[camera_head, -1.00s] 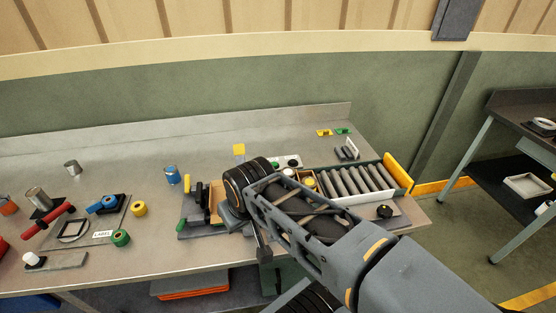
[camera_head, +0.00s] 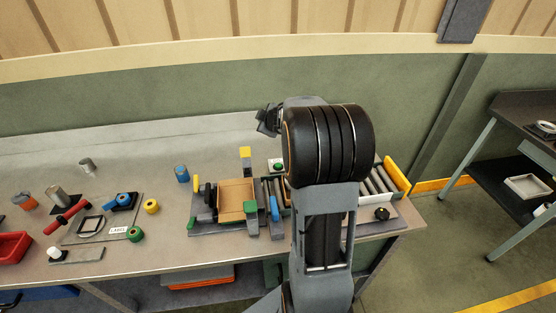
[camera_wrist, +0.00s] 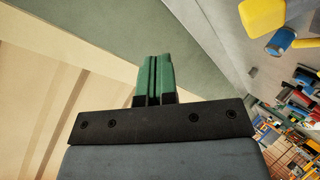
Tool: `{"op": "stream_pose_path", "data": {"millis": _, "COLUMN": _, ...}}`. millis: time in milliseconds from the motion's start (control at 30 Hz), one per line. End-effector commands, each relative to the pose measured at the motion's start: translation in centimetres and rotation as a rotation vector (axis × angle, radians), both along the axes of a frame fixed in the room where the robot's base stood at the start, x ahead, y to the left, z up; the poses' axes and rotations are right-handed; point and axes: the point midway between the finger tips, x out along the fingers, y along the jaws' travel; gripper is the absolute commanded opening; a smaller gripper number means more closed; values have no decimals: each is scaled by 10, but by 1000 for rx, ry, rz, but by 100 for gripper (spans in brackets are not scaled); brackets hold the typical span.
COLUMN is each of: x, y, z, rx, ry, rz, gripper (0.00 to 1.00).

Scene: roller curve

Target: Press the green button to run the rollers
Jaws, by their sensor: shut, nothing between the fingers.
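A green button (camera_head: 279,167) sits on a small pale box behind the conveyor, just left of my arm. The rollers (camera_head: 378,184) show to the right of my arm, and their middle is hidden behind it. My gripper (camera_wrist: 154,60) is shut and empty in the wrist view, pointing toward the green wall. In the head view only a small dark part of my gripper (camera_head: 267,120) shows, raised behind and above the button, apart from it. The button is not recognisable in the wrist view.
An open cardboard box (camera_head: 237,196) stands at the conveyor's left end. A yellow-topped post (camera_head: 245,155) stands behind it. Tape rolls, a red-handled tool (camera_head: 68,218) and a red bin (camera_head: 13,247) lie on the left bench.

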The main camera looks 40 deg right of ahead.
Motion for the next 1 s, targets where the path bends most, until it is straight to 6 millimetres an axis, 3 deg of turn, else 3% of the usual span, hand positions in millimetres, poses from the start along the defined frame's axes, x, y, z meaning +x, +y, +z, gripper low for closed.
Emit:
{"op": "stream_pose_path", "data": {"millis": 100, "x": 4, "y": -21, "z": -32, "rx": 12, "ry": 83, "rz": 159, "gripper": 0}}
{"op": "stream_pose_path", "data": {"millis": 333, "x": -11, "y": -37, "z": -77, "rx": 62, "ry": 210, "rz": 346, "gripper": 0}}
{"op": "stream_pose_path", "data": {"millis": 500, "x": -17, "y": -39, "z": -87, "rx": 76, "ry": 243, "rz": 386, "gripper": 0}}
{"op": "stream_pose_path", "data": {"millis": 1000, "x": -17, "y": -39, "z": -91, "rx": 75, "ry": 243, "rz": 387, "gripper": 0}}
